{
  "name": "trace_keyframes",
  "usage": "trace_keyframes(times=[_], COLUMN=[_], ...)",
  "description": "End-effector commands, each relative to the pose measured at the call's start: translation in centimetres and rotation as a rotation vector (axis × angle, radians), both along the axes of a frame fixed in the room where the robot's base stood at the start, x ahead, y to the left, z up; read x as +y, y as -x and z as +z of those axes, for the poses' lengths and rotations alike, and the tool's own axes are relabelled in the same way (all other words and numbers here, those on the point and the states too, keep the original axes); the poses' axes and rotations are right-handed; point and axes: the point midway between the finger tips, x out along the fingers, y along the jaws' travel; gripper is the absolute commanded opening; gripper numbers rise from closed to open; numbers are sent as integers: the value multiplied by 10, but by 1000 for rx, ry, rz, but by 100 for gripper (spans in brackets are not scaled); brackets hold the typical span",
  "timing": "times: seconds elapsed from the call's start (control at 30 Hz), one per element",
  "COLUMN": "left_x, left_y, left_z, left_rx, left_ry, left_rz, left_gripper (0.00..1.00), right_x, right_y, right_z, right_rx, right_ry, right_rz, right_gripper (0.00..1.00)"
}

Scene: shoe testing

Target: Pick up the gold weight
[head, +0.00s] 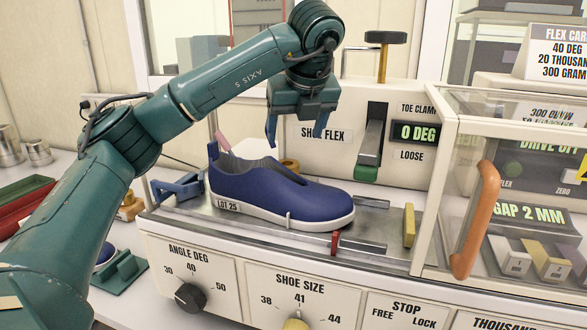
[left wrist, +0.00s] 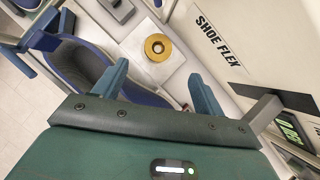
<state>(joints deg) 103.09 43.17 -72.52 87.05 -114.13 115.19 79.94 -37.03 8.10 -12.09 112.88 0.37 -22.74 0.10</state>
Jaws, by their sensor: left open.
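In the head view only part of the gold weight (head: 291,165) shows behind the blue shoe (head: 275,190). My right gripper is not in view.
The shoe lies on the metal bed, by the upright SHOE FLEX panel (head: 335,137). A clear case with an orange handle (head: 487,215) stands at right. Another brass piece (head: 131,206) stands at left, beside a blue clamp (head: 178,187). A lever (head: 371,145) projects from the panel.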

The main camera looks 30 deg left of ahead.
Motion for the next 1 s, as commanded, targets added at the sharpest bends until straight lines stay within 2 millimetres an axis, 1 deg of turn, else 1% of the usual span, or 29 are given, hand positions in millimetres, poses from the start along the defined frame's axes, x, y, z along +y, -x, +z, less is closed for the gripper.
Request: trace_keyframes(times=[0.03, 0.23, 0.33, 0.43, 0.57, 0.7, 0.83, 1.0], left_x=[4, 16, 20, 22, 27, 36, 42, 44], left_y=[-3, -15, -19, -20, -23, -31, -37, -39], left_z=[-13, -42, -51, -54, -60, -77, -93, -99], left_rx=[7, 5, 4, 2, 5, 6, 4, 2], left_ry=[2, 2, 2, 1, 0, -1, 0, 0], left_rz=[2, 1, 0, 0, 1, 2, 1, 0], left_gripper=[71, 71, 71, 71, 71, 71, 71, 71], right_x=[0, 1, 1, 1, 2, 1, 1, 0], right_y=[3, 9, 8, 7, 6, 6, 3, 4], right_z=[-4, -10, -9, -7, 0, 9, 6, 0], right_rx=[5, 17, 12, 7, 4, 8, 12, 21], right_ry=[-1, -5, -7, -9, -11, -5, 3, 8], right_rz=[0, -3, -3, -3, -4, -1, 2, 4], right_gripper=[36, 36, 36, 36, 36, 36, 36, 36])
